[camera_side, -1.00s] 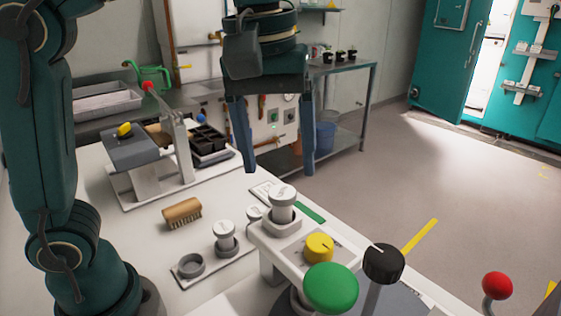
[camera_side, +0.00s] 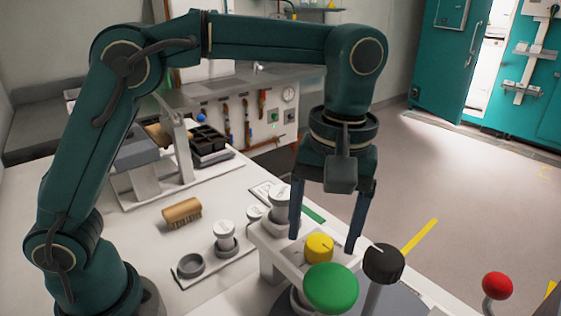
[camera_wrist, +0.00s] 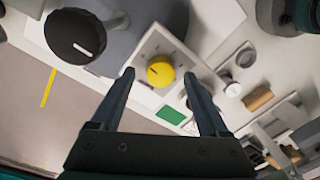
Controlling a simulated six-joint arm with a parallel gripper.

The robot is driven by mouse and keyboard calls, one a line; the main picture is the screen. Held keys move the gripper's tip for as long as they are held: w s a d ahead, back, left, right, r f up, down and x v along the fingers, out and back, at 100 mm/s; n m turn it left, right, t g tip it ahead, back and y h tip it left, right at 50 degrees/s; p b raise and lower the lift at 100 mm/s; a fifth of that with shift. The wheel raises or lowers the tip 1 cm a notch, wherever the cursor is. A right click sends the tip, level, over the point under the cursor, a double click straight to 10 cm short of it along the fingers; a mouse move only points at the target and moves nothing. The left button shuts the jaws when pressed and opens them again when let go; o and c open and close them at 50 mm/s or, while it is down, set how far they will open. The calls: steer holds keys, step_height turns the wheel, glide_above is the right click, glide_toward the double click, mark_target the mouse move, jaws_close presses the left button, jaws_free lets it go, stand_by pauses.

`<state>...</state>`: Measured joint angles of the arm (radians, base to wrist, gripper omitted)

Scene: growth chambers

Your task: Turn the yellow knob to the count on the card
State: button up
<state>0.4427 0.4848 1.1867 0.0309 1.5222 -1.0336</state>
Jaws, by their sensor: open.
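The yellow knob (camera_side: 319,247) sits on a raised white panel (camera_side: 275,236), with a dark pointer line on its top. In the wrist view the yellow knob (camera_wrist: 160,71) lies just beyond and between my fingertips. My gripper (camera_side: 323,246) is open, pointing down, with one finger on each side of the knob; it also shows in the wrist view (camera_wrist: 158,73). I cannot tell whether either finger touches the knob. No card with a readable count shows. A green patch (camera_wrist: 171,115) lies near the knob in the wrist view.
A large green knob (camera_side: 330,288) and a black knob (camera_side: 384,263) with a white line stand close to the yellow one. A red knob (camera_side: 497,286) is at the right.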

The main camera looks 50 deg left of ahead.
steer(key=shift+f, duration=0.65)
steer(key=shift+c, duration=0.3)
jaws_close()
